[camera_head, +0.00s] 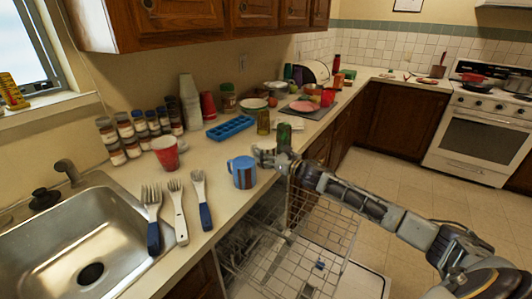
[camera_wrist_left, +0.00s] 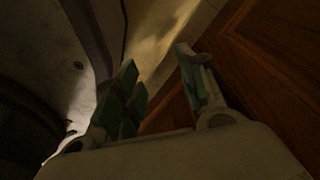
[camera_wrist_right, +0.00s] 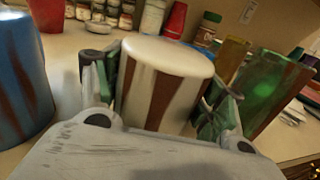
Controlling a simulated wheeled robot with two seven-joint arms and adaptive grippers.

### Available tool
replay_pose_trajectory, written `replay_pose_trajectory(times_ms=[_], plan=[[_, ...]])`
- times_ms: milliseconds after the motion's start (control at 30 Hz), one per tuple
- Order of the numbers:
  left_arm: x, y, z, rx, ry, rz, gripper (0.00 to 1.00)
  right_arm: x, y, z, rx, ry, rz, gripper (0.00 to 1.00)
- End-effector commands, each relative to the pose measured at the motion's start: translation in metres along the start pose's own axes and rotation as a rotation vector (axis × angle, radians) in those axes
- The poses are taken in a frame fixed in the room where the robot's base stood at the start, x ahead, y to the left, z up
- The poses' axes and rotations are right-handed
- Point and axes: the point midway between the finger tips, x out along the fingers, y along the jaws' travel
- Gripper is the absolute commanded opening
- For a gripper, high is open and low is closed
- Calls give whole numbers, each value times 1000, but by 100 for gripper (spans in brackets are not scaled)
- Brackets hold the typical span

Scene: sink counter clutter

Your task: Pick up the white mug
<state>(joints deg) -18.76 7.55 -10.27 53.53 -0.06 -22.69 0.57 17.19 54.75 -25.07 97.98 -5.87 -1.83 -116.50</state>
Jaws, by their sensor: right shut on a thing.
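The white mug, with brown stripes, fills the middle of the right wrist view (camera_wrist_right: 165,85). It is between the fingers of my right gripper (camera_wrist_right: 168,100), which is shut on it. A smooth, closed white end of the mug faces up. In the head view my right gripper (camera_head: 268,158) is at the counter's front edge and hides most of the mug; I cannot tell there whether the mug touches the counter. My left gripper (camera_wrist_left: 160,90) shows only in the left wrist view, with its fingers apart and nothing between them.
A blue striped mug (camera_head: 243,173) stands left of my right gripper. The open dishwasher rack (camera_head: 310,245) is below.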

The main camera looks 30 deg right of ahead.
Motion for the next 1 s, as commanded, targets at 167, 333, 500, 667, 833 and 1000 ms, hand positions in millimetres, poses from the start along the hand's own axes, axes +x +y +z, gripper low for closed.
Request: replay_pose_trajectory(times_ms=[167, 333, 500, 667, 833, 1000], plan=[[-1, 0, 2, 0, -2, 0, 40, 0, 0, 9, -4, -3, 1, 36], [-1, 0, 10, 1, -12, 0, 40, 0, 0, 24, -4, -3, 1, 36], [-2, -1, 17, 2, -19, -1, 40, 0, 1, 47, -5, -4, 1, 36], [-3, -4, 24, 4, -20, -3, 40, 0, 1, 68, -5, -4, 1, 36], [-4, -8, 30, 6, -26, -8, 40, 0, 2, 86, -3, -3, 1, 36], [-4, -13, 32, 8, -25, -12, 40, 0, 2, 96, -3, -2, 0, 36]])
